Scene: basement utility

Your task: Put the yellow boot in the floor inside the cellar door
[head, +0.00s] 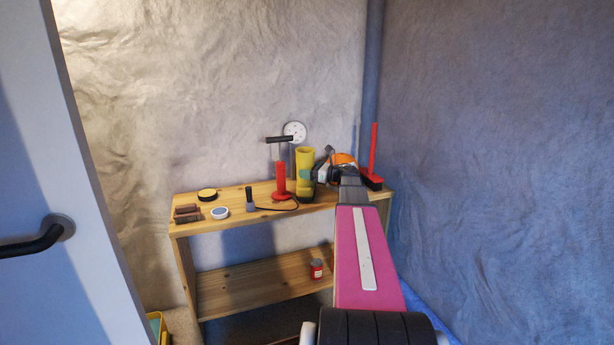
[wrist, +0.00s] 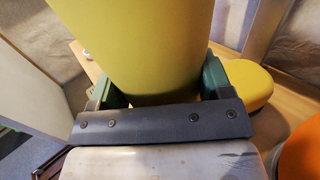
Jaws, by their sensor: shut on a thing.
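The yellow boot (head: 305,165) stands upright on the right half of the wooden bench's top. My gripper (head: 316,176) is at the boot's right side, at the end of my pink arm. In the wrist view the yellow boot (wrist: 150,45) fills the space between the two green fingers, and my gripper (wrist: 158,85) is shut on it. The boot's lower part is partly hidden by the gripper. The door (head: 70,200), pale with a dark handle, stands at the left edge. I cannot tell whether it is the cellar door.
The wooden bench (head: 245,225) also bears a red pump (head: 282,185), a pressure gauge (head: 294,131), a black-and-yellow tin (head: 207,195), a white round tin (head: 220,213), brown blocks (head: 187,213) and a red brush (head: 373,165). A red can (head: 316,269) stands on its lower shelf.

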